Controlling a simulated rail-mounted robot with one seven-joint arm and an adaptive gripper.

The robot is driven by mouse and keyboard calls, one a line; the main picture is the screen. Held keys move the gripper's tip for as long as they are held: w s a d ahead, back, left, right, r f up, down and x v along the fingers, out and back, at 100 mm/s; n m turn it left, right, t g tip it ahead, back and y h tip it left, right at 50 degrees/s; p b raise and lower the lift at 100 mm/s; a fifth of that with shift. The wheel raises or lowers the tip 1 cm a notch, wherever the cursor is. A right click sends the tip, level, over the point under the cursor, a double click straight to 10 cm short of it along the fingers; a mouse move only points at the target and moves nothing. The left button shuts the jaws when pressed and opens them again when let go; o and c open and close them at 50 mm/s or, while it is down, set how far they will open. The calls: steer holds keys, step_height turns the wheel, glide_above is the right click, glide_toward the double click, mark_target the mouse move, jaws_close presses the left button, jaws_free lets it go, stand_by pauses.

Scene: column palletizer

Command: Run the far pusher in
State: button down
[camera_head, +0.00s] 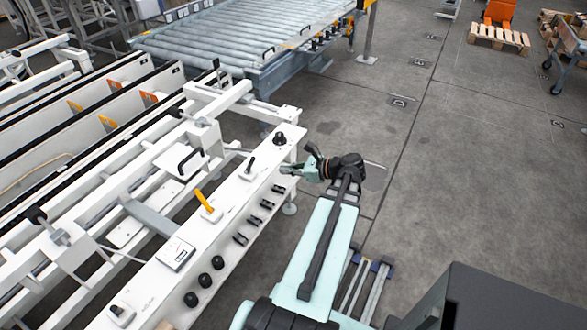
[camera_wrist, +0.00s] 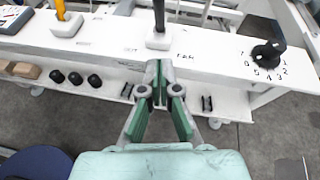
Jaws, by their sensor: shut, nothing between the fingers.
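A black lever (camera_wrist: 159,18) with a white base stands on the white control panel (camera_wrist: 110,38), beside lettering that looks like FAR. In the head view the lever (camera_head: 251,164) stands near the panel's far end, roughly upright. My gripper (camera_wrist: 163,80) is shut and empty, its fingertips over the panel's front edge, just short of the lever's base in the wrist view. In the head view my gripper (camera_head: 290,170) is right of the lever; I cannot tell whether it touches the panel. I cannot tell which machine part is the far pusher.
A yellow lever (camera_head: 206,203) and a black numbered knob (camera_head: 279,138) flank the black lever. Several black knobs and clips line the panel's front. A white gauge (camera_head: 176,253) sits nearer. A roller conveyor (camera_head: 215,45) lies beyond. The floor (camera_head: 430,170) right of my arm is clear.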

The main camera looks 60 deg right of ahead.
mark_target(250, 165)
steer(key=w+a, duration=0.1)
steer(key=w, duration=0.7)
steer(key=shift+w+a+p, duration=0.15)
steer(key=shift+w+p, duration=0.15)
steer(key=shift+p, duration=0.15)
